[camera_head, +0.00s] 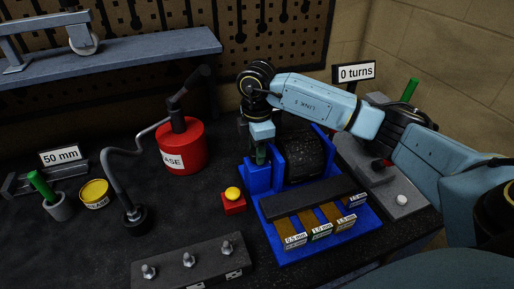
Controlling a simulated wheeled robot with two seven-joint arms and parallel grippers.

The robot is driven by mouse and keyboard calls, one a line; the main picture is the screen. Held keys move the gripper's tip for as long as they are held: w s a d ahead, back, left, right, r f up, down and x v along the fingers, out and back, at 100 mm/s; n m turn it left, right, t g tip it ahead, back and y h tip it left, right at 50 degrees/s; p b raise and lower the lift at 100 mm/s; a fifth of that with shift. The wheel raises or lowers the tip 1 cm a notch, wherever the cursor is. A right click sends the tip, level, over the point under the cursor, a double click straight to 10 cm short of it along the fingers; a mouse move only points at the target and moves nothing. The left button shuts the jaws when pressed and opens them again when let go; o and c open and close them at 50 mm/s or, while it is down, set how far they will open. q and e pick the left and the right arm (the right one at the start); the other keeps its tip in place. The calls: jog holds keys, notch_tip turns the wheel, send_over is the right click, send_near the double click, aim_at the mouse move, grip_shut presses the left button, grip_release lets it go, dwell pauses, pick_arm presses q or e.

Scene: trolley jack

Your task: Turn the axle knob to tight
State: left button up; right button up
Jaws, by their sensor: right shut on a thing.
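My right gripper (260,143) comes in from the right and points down at the left side of a blue stand (258,178) that carries a black drum (304,157). It is shut on a small green piece (261,156) there, which appears to be the axle knob. The fingers hide most of the knob, and I cannot tell how far it is turned. A sign (356,72) behind my right arm reads "0 turns". My left gripper is not in view.
A red button box with a yellow top (233,195) stands just left of the stand. A red grease can (182,147), a black hose and a yellow tin (94,193) are farther left. A studded bar (190,262) lies in front. A grey block (395,190) is at right.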

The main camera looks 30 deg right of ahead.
jog(key=o, duration=1)
jog(key=shift+c, duration=0.2)
jog(key=shift+r, duration=0.1)
notch_tip(320, 180, up, 13)
jog(key=shift+r, duration=0.15)
